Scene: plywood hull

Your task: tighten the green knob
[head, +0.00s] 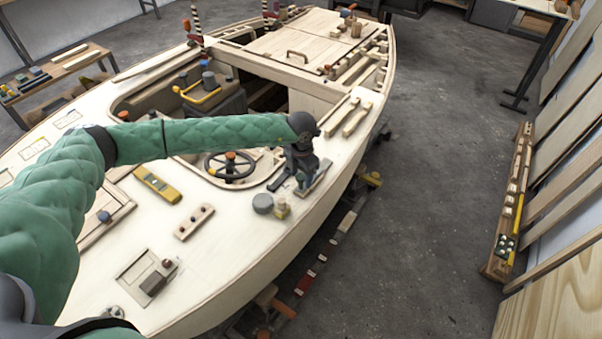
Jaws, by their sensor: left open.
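My left arm in its green quilted sleeve reaches across the deck of a plywood boat hull (232,232). My left gripper (300,178) is dark, points down and is open over a small grey plate (318,178) near the hull's right edge. I cannot clearly make out a green knob; the gripper covers most of the fitting beneath it. Whether the fingers touch anything there cannot be told. My right gripper is not in view.
A black steering wheel (229,168) lies just left of the gripper. A grey round cap (263,203) and a small beige block (282,208) stand in front of it. A yellow tool (157,184) and a wooden cleat (194,222) lie on deck. The floor at right is mostly clear.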

